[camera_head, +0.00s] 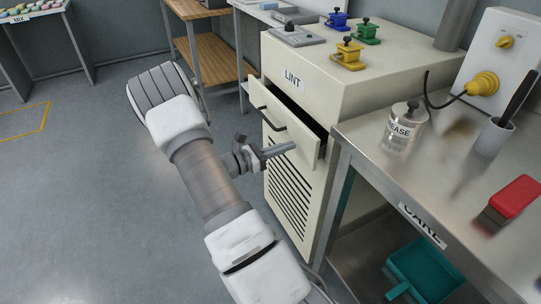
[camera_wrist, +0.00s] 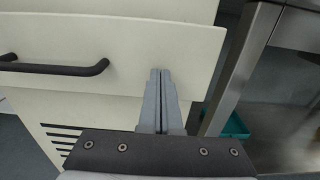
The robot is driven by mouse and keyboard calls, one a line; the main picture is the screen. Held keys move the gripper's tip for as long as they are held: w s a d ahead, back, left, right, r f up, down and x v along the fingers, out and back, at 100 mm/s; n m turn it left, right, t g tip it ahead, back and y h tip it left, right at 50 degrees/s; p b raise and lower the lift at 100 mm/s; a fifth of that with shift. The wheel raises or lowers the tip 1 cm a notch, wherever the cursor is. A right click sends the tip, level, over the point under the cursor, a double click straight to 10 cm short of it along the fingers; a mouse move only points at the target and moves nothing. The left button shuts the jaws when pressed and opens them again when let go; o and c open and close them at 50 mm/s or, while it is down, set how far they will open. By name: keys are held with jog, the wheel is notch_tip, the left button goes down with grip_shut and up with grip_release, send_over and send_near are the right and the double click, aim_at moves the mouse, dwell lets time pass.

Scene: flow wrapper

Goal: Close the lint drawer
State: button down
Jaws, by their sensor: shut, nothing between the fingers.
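The lint drawer (camera_head: 297,137) is a cream front with a dark bar handle (camera_head: 271,120), set in the cream cabinet labelled LINT (camera_head: 340,82). It stands partly pulled out, with a dark gap showing above and behind its front at the right. In the wrist view the drawer front (camera_wrist: 190,50) fills the upper part, with the handle (camera_wrist: 60,67) at the left. My gripper (camera_head: 290,147) is shut and empty, its tips at the lower right part of the drawer front, right of the handle. In the wrist view the fingertips (camera_wrist: 160,72) overlap the front; I cannot tell whether they touch it.
A steel bench (camera_head: 440,170) stands close at the right, carrying a GREASE jar (camera_head: 405,128), a red-topped block (camera_head: 514,197) and a dark-handled cup (camera_head: 493,137). A teal dustpan (camera_head: 425,270) lies on its lower shelf. The floor at the left (camera_head: 90,190) is clear.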

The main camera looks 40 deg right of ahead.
aim_at(299, 142)
jog(key=shift+s+d, duration=0.2)
jog(key=shift+d, duration=0.5)
jog(key=shift+x, duration=2.35)
jog(key=shift+r, duration=0.15)
jog(key=shift+w+a+p, duration=0.2)
jog(key=shift+a+p, duration=0.1)
jog(key=shift+a, duration=0.15)
jog(key=p+v, duration=0.2)
jog(key=v, duration=1.1)
jog(key=shift+a+p, duration=0.3)
jog(key=shift+p, duration=0.05)
